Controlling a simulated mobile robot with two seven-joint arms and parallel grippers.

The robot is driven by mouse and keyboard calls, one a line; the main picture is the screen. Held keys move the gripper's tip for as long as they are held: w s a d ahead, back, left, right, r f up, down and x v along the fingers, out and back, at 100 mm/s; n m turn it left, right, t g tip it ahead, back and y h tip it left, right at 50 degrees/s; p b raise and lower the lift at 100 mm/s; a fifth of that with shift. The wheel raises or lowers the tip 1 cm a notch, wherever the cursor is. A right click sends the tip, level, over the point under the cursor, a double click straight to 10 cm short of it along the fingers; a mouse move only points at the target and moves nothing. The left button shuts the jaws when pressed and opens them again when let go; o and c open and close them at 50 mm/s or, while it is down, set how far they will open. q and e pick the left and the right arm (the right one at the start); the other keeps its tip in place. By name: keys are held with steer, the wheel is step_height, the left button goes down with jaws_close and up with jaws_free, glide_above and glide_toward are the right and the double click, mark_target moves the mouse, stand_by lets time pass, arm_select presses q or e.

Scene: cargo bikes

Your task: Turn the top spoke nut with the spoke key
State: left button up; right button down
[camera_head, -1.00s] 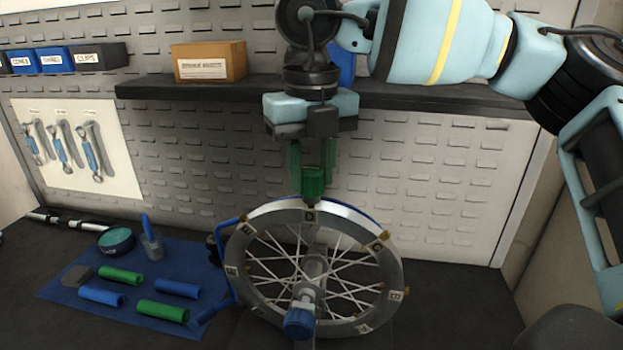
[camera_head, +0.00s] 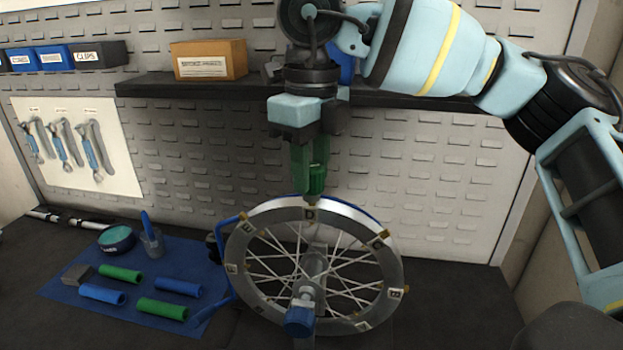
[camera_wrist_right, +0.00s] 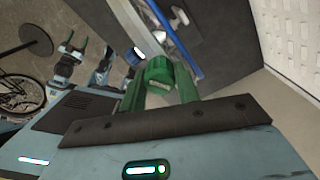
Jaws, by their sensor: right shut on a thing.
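The wheel (camera_head: 272,216) stands upright in its stand on the bench, with a D tag at its top. My right gripper (camera_head: 311,180) is above the top of the rim, its green fingers shut on the green spoke key (camera_head: 317,181). The key points down at the top spoke nut (camera_head: 312,201), and its lower end looks to be on it; the exact fit is hidden. The right wrist view shows the key (camera_wrist_right: 160,72) between the fingers. My left gripper (camera_wrist_right: 75,45) shows small there, its green fingers apart and empty.
A shelf (camera_head: 150,91) with a cardboard box (camera_head: 208,60) is behind the arm. The bench right of the wheel is clear.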

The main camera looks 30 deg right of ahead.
arm_select(q)
steer(key=shift+f, duration=0.1)
arm_select(e)
steer(key=shift+f, duration=0.35)
steer(key=n, duration=0.5)
steer(key=shift+f, duration=0.15)
arm_select(q)
steer(key=shift+s+f+b, duration=0.3)
steer(key=shift+s+f, duration=0.25)
arm_select(e)
steer(key=shift+n, duration=0.8)
steer(key=shift+n+b, duration=0.3)
steer(key=shift+n, duration=2.1)
arm_select(q)
steer(key=shift+s+f+g, duration=0.3)
steer(key=shift+f, duration=0.05)
arm_select(e)
steer(key=shift+n, duration=0.8)
